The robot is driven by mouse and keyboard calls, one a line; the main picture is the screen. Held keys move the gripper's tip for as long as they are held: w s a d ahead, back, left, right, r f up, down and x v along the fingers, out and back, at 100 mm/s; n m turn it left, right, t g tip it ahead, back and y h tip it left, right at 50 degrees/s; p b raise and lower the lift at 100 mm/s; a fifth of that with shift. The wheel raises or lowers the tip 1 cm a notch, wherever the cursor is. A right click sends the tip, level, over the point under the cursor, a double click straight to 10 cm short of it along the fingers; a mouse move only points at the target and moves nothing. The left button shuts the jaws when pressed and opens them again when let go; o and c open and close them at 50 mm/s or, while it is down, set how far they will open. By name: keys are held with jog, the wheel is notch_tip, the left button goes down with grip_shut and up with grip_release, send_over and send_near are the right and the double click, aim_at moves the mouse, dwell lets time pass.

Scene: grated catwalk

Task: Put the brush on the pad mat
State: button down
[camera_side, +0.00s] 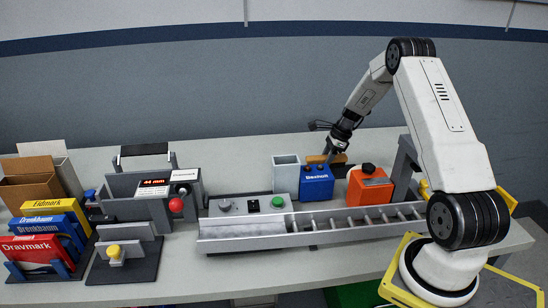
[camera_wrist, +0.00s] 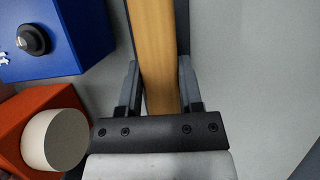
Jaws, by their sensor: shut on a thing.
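My gripper (camera_wrist: 158,82) is shut on a long wooden piece, which I take for the brush (camera_wrist: 156,35), with one finger on each side of it. Its far end runs out of the top of the wrist view, and no bristles show. In the side view my gripper (camera_side: 331,150) is behind the blue box, with the brush's brown wood (camera_side: 315,158) partly hidden there. I cannot tell whether the brush touches the table. I cannot pick out the pad mat for certain. A dark flat base (camera_side: 103,273) lies at the front left, under a grey stand with a yellow knob (camera_side: 114,251).
A grey open bin (camera_side: 286,177) is left of the blue box. A long metal channel (camera_side: 250,231) runs along the front. Several boxes crowd the left. Bare table (camera_side: 235,152) lies behind.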

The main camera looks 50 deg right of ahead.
jog(key=shift+f, duration=1)
jog(key=shift+f, duration=0.2)
jog(key=shift+c, duration=1.2)
grip_release()
jog(key=shift+r, duration=0.1)
jog(key=v, duration=1.2)
jog(key=shift+r, duration=0.1)
